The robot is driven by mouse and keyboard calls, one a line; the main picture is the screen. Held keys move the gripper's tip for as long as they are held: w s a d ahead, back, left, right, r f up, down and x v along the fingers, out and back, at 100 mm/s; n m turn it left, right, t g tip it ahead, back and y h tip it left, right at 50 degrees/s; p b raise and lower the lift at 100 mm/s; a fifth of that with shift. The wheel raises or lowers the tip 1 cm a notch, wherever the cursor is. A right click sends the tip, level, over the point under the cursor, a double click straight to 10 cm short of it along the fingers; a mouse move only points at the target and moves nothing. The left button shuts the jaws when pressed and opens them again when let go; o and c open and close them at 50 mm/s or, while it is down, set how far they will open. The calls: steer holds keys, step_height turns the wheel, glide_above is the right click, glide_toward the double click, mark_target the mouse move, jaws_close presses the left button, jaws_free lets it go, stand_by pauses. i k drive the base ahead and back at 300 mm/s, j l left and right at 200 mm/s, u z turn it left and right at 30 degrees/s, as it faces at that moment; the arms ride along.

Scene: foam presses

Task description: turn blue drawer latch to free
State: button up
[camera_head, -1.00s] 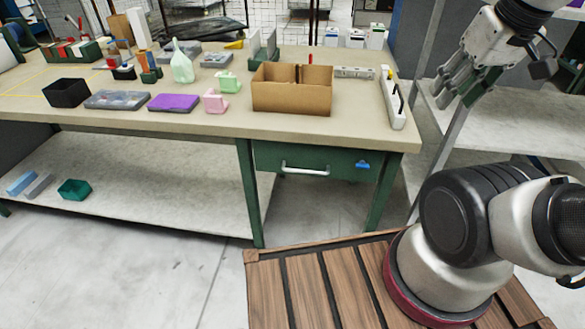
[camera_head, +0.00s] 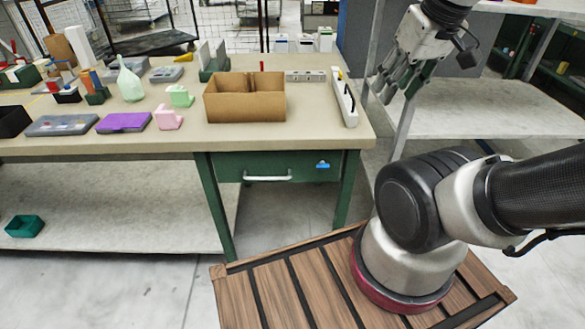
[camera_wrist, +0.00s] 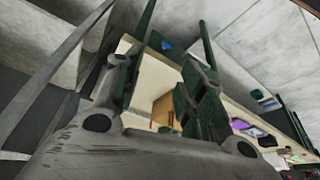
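The blue latch (camera_head: 323,166) is small and sits on the right part of the green drawer's front (camera_head: 302,168), under the workbench top. The drawer looks shut, with a pale bar handle (camera_head: 267,178) left of the latch. The latch is too small to tell its exact turn. In the wrist view the blue latch (camera_wrist: 166,45) shows beyond the fingers. My gripper (camera_head: 379,98) is raised right of the bench, above and to the right of the latch and well apart from it. In the wrist view my gripper's fingers (camera_wrist: 163,70) are spread with nothing between them.
A cardboard box (camera_head: 245,107) and a white power strip (camera_head: 344,100) stand on the bench (camera_head: 310,136) above the drawer. A grey shelf rack (camera_head: 478,120) stands to the right, near my gripper. The space before the drawer front looks clear.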

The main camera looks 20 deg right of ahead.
mark_target(322, 166)
steer(key=k+l, duration=0.25)
steer(key=k, duration=0.2)
steer(key=k+l, duration=0.25)
steer(key=k, duration=0.2)
